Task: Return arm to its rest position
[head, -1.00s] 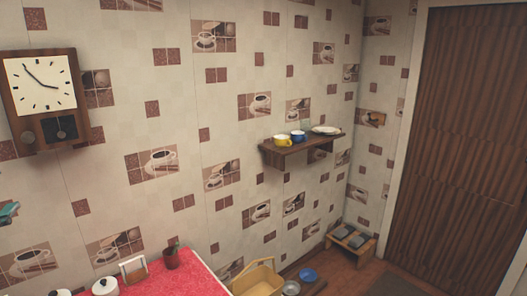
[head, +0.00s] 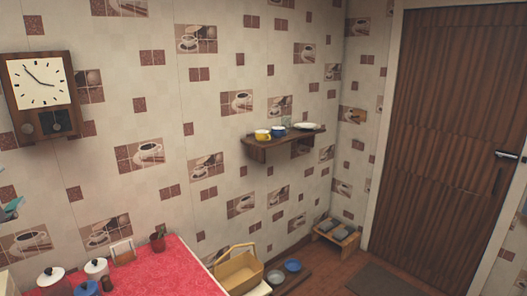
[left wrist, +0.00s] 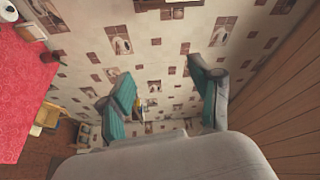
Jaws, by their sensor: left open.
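My left gripper shows as a small teal piece at the left edge of the head view (head: 10,209). In the left wrist view my left gripper (left wrist: 163,88) has its two teal-padded fingers spread wide apart. Nothing is between them, and the wall lies beyond. A small sliver at the right edge of the head view may be part of my right gripper; its fingers cannot be made out.
A wall shelf (head: 284,143) holds a yellow cup (head: 262,135), a blue cup (head: 279,131) and a plate. A wooden door (head: 445,150) is at right.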

